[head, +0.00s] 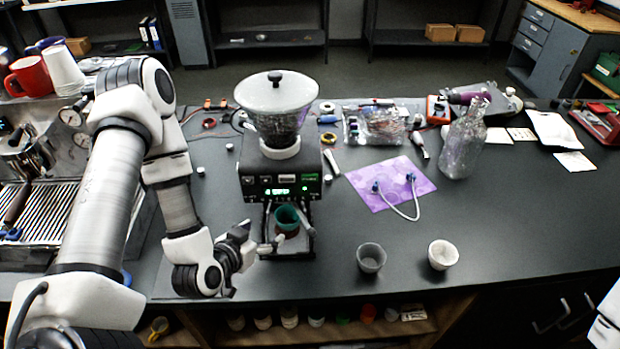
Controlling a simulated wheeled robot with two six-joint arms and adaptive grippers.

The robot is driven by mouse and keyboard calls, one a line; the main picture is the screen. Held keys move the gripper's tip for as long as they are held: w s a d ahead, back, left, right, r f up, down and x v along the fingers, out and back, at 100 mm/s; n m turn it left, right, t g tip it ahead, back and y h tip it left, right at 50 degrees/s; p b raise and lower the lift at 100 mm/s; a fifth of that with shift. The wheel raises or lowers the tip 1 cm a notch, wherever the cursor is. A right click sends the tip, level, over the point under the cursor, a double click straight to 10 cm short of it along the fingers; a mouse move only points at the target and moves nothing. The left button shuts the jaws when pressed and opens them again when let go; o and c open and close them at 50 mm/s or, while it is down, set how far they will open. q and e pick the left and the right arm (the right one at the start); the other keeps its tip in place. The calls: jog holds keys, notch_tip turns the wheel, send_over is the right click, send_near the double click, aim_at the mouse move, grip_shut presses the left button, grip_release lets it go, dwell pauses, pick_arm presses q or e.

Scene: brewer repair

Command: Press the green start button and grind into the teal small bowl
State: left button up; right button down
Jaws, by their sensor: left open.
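The coffee grinder (255,172) stands on the dark counter, with a lidded clear hopper of dark beans on top. Its front panel has a lit green display (279,191) and a small green light or button (306,189) to the right; I cannot tell which it is. The teal small bowl (287,220) sits below the panel, in the grinder's lower bay. My left gripper (262,240) is open, just left of and below the bowl, close to the bay. I cannot tell whether it touches anything. My right gripper is out of view.
An espresso machine (92,150) stands left, with a red mug (28,77) on top. A grey cup (371,258) and a white cup (443,255) stand at the front right.

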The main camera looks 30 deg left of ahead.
pick_arm(q)
grip_shut()
dwell(1.4)
